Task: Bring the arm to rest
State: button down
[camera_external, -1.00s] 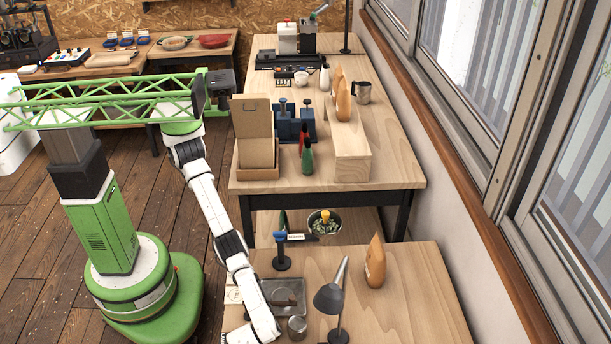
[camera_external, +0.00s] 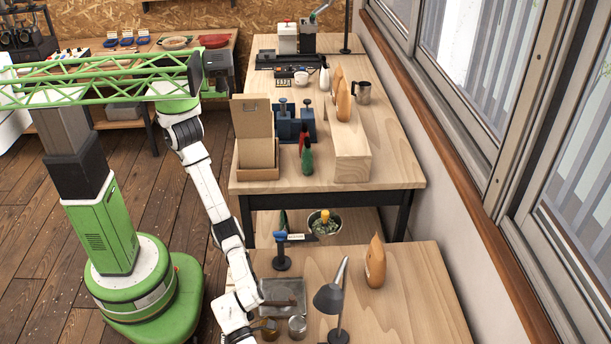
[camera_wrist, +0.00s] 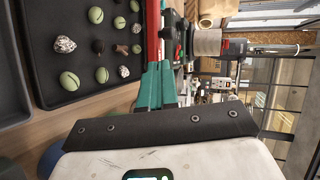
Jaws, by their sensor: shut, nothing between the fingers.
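My arm hangs from the green lattice boom and reaches down to the lower left of the near table (camera_external: 420,290) in the outside view. Its white end part is cut by the bottom edge there, and the fingers do not show. In the wrist view my gripper (camera_wrist: 160,72) shows as two teal fingers close together beyond a black bracket. They are shut, with nothing seen between them. Left of the fingers lies a dark tray (camera_wrist: 52,92) with green beans and silvery lumps.
A metal tray (camera_external: 296,312), a small metal cup (camera_external: 297,327), a grey lamp (camera_external: 329,299) and a brown bag (camera_external: 375,263) are on the near table. A cardboard box (camera_external: 258,174) stands on the far table. The near table's right side is clear.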

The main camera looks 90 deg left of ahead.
jog(key=shift+v, duration=1.9)
jog(key=w+a+r+n+t+y+p, duration=0.1)
jog(key=w+a+r+n+y+p, duration=0.1)
jog(key=w+a+n+p, duration=0.35)
jog(key=w+a+r+n+y+p, duration=0.1)
jog(key=w+a+n+p, duration=0.15)
jog(key=a, duration=0.65)
jog(key=w+a+r+n+t+y+p, duration=0.15)
jog(key=w+a+n+p, duration=0.25)
jog(key=a, duration=0.4)
jog(key=a+n+g+y+p, duration=0.25)
jog(key=a+n+p, duration=0.2)
jog(key=a, duration=0.55)
jog(key=s+a+f+n+g+y+p, duration=0.1)
jog(key=s+a+n+g+p, duration=0.1)
jog(key=s+a, duration=0.35)
jog(key=s+a+f+n+g+y+p, duration=0.1)
jog(key=s+a, duration=0.2)
jog(key=s, duration=0.6)
jog(key=s+a+r+n+g+y+p, duration=0.1)
jog(key=a+n+p, duration=0.1)
jog(key=a+n, duration=0.3)
jog(key=a+r+n+g+y+p, duration=0.1)
jog(key=a+n, duration=0.4)
jog(key=a, duration=0.6)
jog(key=r+y+p, duration=0.1)
jog(key=p, duration=0.1)
jog(key=shift+s+a+r+p, duration=0.25)
jog(key=shift+s+a+p, duration=0.05)
jog(key=shift+s+a, duration=0.1)
